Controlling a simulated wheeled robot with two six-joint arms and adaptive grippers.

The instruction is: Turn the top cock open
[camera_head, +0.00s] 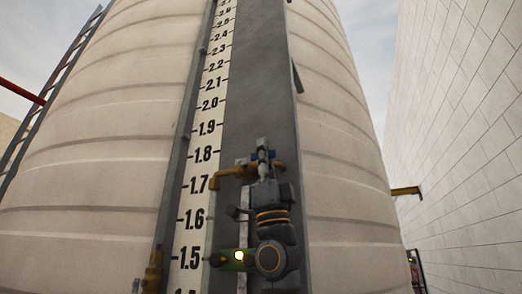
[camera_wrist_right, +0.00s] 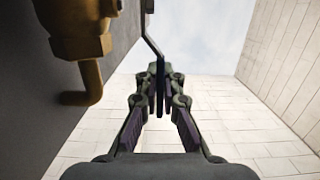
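The top cock (camera_head: 228,173) is a brass fitting on the gauge board, near the 1.7 mark in the head view. Its brass body (camera_wrist_right: 80,35) shows large at the upper left of the right wrist view, with a bent spout below. A thin, bent dark lever (camera_wrist_right: 152,38) runs from it down between my fingers. My right gripper (camera_head: 263,160) is in front of the cock in the head view and hides part of it. In the wrist view its fingers (camera_wrist_right: 160,82) are closed together on both sides of the lever. My left gripper is not in view.
The level scale (camera_head: 207,105) runs up the grey board (camera_head: 255,75) on the ribbed beige tank (camera_head: 110,130). Another brass fitting (camera_head: 153,265) is at the lower left. A ladder (camera_head: 50,85) stands left and a pale wall (camera_head: 460,130) right.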

